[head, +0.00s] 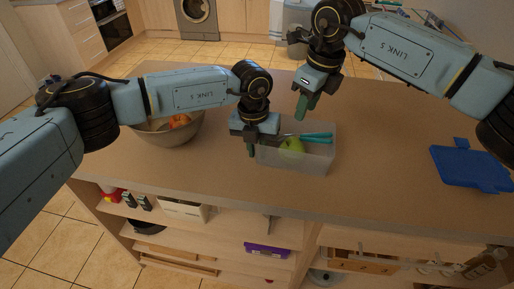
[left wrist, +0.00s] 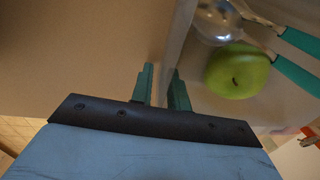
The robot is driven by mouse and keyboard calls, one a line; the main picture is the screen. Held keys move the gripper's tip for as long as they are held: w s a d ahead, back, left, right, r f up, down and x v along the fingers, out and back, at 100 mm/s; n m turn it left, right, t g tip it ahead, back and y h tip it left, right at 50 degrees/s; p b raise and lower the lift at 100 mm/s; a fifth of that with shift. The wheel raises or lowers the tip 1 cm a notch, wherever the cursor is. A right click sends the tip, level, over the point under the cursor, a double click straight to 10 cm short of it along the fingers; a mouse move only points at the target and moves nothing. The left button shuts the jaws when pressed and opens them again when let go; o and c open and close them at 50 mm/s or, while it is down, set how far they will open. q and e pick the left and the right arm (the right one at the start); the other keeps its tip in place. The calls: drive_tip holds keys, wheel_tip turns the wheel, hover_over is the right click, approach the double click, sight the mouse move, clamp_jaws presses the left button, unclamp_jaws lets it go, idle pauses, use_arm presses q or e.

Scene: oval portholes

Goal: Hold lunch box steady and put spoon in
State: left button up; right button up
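The translucent lunch box (head: 312,160) stands on the table with a green apple (head: 291,146) inside. Two utensils with teal handles (head: 318,137) lie in it beside the apple, and a metal spoon bowl (left wrist: 216,24) shows in the left wrist view. My left gripper (head: 251,148) is at the box's left wall. In the left wrist view its fingers (left wrist: 161,88) straddle the wall edge, close together. My right gripper (head: 305,106) is above and behind the box, pointing down, with nothing visible in it; its finger gap is hidden from this angle.
A bowl of fruit (head: 190,132) stands left of the box, behind my left arm. A blue lid-like piece (head: 464,167) lies on the table at the right. The table (head: 390,165) is clear between box and blue piece. Shelves with items are below the front edge.

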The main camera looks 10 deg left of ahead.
use_arm(q)
drive_tip(key=shift+o, duration=0.9)
